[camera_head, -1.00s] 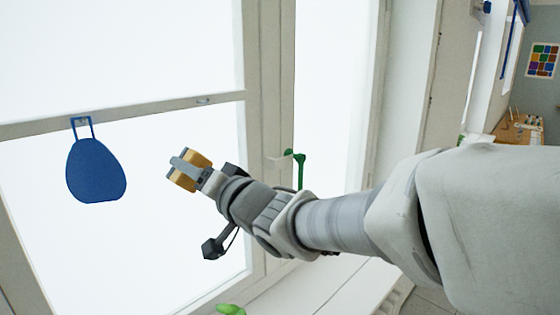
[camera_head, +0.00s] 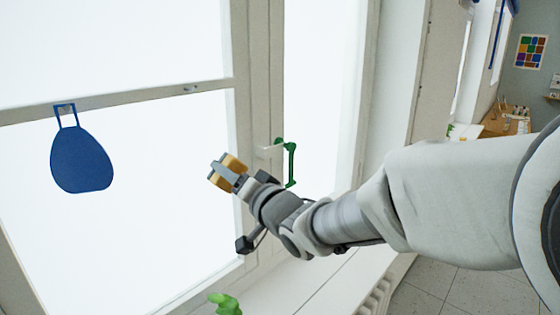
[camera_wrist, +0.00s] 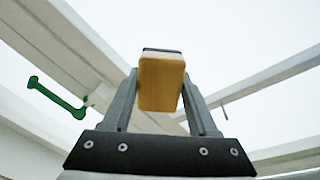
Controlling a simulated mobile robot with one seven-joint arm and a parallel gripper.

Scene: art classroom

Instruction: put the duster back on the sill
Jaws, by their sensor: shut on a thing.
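The duster (camera_head: 234,162) is a small block with a tan-yellow body and a dark grey layer. My gripper (camera_head: 222,171) is shut on it and holds it up in front of the window. In the wrist view the duster (camera_wrist: 161,82) sits between the two fingers, its tan face toward the camera. The white sill (camera_head: 300,285) runs along the bottom of the window, below my gripper and apart from the duster. Its left part is cut off by the picture's lower edge.
A blue rounded thing (camera_head: 82,160) hangs from the window's crossbar at the left. A green handle-like piece (camera_head: 291,163) is on the window frame right of my gripper. A green plant (camera_head: 226,303) stands low by the sill. A radiator (camera_head: 377,297) is below the sill.

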